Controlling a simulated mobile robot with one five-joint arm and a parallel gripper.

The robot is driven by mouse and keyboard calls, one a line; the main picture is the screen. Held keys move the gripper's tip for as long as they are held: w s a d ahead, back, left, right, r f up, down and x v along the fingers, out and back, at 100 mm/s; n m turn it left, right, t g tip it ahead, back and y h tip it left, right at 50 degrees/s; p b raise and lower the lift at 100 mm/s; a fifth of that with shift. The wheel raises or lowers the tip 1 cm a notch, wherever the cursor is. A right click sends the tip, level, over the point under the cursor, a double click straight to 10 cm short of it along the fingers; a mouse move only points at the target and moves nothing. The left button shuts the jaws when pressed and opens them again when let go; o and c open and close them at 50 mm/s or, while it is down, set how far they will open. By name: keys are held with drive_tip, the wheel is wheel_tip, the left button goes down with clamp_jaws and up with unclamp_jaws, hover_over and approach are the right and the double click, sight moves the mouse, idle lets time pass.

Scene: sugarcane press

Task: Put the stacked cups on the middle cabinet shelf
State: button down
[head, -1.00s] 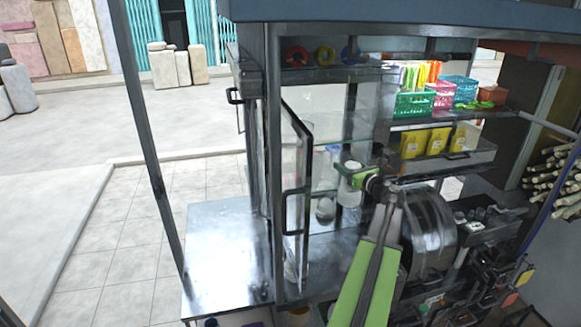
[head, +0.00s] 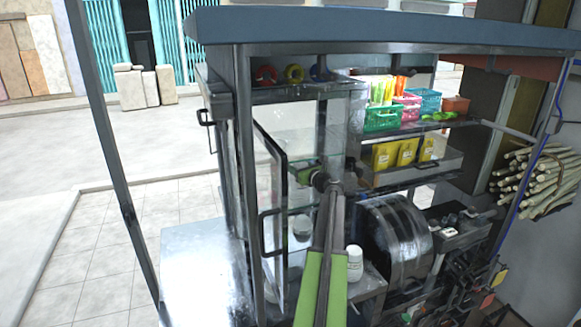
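The glass-sided cabinet (head: 242,150) stands at the centre, its black-framed door (head: 283,215) swung open toward me. The middle shelf inside shows only in part through the glass. No stack of cups is clearly visible.
A white bottle (head: 354,265) stands on the counter right of my arm. Coloured baskets (head: 383,118) and yellow packs (head: 408,152) fill shelves at the right, above the metal press drum (head: 396,240). A bare metal table (head: 203,265) lies left of the door.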

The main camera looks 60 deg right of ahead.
drive_tip(key=w, duration=0.1)
drive_tip(key=w+d+f+b, duration=0.1)
drive_tip(key=w+f+b, duration=0.1)
drive_tip(key=shift+w+d, duration=0.4)
drive_tip(key=shift+c, duration=2.3)
unclamp_jaws()
drive_tip(key=shift+r, duration=0.15)
drive_tip(key=p+v, duration=0.1)
drive_tip(key=v, duration=1.1)
drive_tip(key=shift+a, duration=0.1)
